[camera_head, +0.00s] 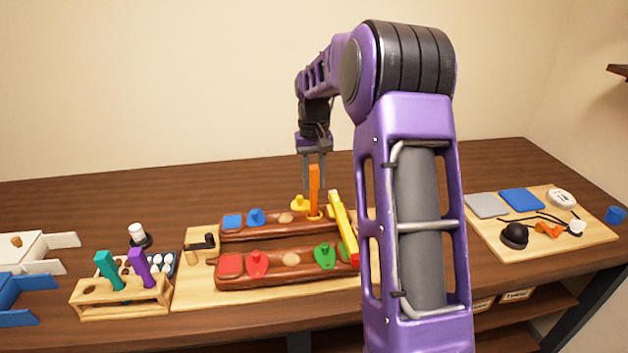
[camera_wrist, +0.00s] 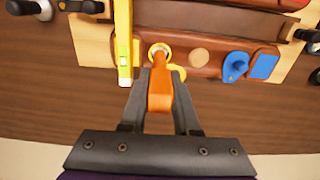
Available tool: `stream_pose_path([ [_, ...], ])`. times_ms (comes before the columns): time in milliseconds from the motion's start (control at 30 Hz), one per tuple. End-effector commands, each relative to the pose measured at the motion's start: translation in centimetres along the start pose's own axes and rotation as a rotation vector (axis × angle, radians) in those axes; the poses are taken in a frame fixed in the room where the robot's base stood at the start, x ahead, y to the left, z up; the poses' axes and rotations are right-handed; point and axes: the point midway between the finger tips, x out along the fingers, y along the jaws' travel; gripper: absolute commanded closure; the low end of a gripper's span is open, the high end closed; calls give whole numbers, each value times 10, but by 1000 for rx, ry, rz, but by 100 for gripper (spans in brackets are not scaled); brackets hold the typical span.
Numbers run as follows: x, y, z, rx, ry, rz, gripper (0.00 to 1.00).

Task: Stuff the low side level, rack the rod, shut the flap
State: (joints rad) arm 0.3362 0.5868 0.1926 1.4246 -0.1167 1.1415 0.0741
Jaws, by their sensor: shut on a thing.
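My gripper (camera_head: 314,170) points down and is shut on an orange rod (camera_head: 314,190), held upright; the wrist view shows the rod (camera_wrist: 160,95) between the fingers. The rod's lower end is at a yellow-rimmed opening on the back brown panel (camera_head: 270,232); how deep it sits is hidden. A yellow flap (camera_head: 299,203) lies beside this opening. The back panel also has a blue knob (camera_head: 256,217) and a blue square (camera_head: 232,222). The front brown panel (camera_head: 290,271) has red and green pieces. A wooden rack (camera_head: 120,298) holds a teal rod (camera_head: 108,270) and a purple rod (camera_head: 139,266).
A yellow bar (camera_head: 340,215) lies across the panels' right end, close to the rod. A black-handled clamp (camera_head: 203,243) stands at the left end. A board (camera_head: 590,233) with pads and tools lies right. The back table is clear.

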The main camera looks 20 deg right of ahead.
Motion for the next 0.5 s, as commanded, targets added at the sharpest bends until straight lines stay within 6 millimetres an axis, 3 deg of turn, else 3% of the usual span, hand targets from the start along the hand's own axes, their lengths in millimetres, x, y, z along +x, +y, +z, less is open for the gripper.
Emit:
stream_pose_path([
  [500, -38, 0, -1, 0, 3, 0, 100],
])
